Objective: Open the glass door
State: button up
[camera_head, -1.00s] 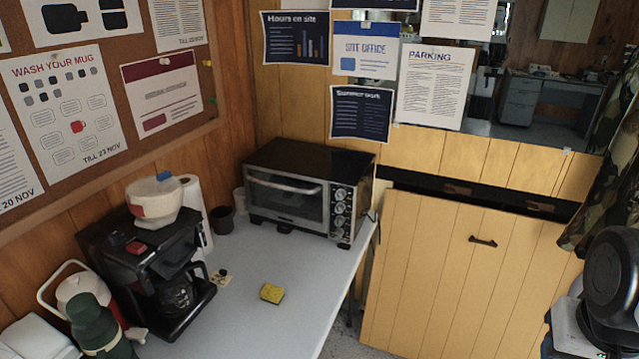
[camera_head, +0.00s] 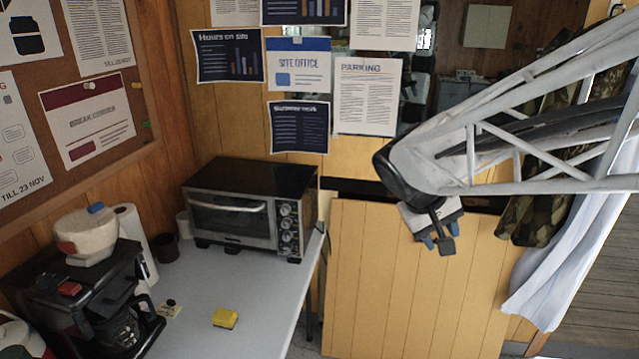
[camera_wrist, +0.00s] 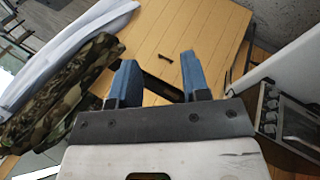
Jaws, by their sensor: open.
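The toaster oven (camera_head: 228,202) stands on the white table, black on top. Its glass door (camera_head: 229,220) is shut, with a silver bar handle (camera_head: 228,206) across its top. Round knobs run down the right of its front. My gripper (camera_head: 437,243) has blue fingers, open and empty. It hangs in front of the yellow wooden wall, to the right of the oven and clear of it. In the wrist view my gripper (camera_wrist: 158,62) points at the yellow planks. Part of the oven (camera_wrist: 283,118) shows at the right edge there.
The white table (camera_head: 262,300) holds a yellow sponge (camera_head: 225,318), a coffee maker (camera_head: 85,300) and a dark cup (camera_head: 165,247). A yellow plank panel (camera_head: 400,290) stands right of the table. Camouflage cloth (camera_head: 540,205) and white cloth (camera_head: 570,260) hang at the right.

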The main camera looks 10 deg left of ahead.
jog(key=w+a+f+n+t+h, duration=0.1)
jog(key=w+a+f+n+t, duration=0.1)
jog(key=w+a, duration=0.55)
jog(key=w+a+f+n+t+h, duration=0.15)
jog(key=w+a, duration=0.35)
jog(key=a, duration=0.6)
jog(key=w+a+f+n+t, duration=0.2)
jog(key=w+a, duration=0.4)
jog(key=a, duration=0.3)
jog(key=n+t+y, duration=0.3)
jog(key=n+t, duration=0.3)
send_near(230, 209)
jog(key=w, duration=0.3)
jog(key=shift+d+f, duration=0.45)
jog(key=shift+d, duration=0.05)
jog(key=shift+x, duration=3.85)
grip_shut()
